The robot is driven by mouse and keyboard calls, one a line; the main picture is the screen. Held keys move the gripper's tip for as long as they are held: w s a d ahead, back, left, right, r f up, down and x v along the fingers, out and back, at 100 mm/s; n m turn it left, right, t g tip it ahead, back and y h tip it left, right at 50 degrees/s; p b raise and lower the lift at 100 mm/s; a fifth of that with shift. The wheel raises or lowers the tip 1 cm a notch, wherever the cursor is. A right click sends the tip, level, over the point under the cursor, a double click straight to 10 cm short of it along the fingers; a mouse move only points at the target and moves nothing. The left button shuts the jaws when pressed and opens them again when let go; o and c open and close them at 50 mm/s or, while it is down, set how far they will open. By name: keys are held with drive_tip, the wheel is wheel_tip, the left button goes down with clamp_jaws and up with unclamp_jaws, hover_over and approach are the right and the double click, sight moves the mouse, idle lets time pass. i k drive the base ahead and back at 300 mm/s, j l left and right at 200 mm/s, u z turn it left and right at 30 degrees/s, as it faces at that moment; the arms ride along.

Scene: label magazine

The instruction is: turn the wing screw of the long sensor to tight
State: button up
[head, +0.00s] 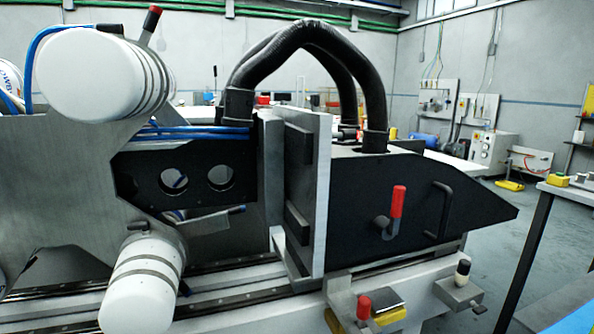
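I cannot pick out the long sensor or its wing screw for certain in the head view. The machine fills the left and middle, with a black wedge-shaped housing (430,190) on a pale rail base (435,290). A red-handled lever (397,201) stands upright on the housing's side. A small clamp with a red knob (363,308) sits low in front, and another with a black and white knob (462,272) is to its right. My gripper does not show in this view.
White cylinders (95,75) and (148,285) stick out from a grey metal plate (60,190) at the left. A thick black hose (300,40) arches over the machine. A bench with a dark leg (535,245) stands at the right. Grey floor shows between.

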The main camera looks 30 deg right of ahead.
sight(314, 99)
drive_tip(key=i+l+z, duration=0.1)
drive_tip(key=i+z, duration=0.6)
drive_tip(key=i+j+z, duration=0.1)
drive_tip(key=j+z, duration=0.35)
drive_tip(key=j, duration=0.15)
drive_tip(key=j+z, duration=0.5)
drive_tip(key=k+j, duration=0.05)
drive_tip(key=j, duration=0.05)
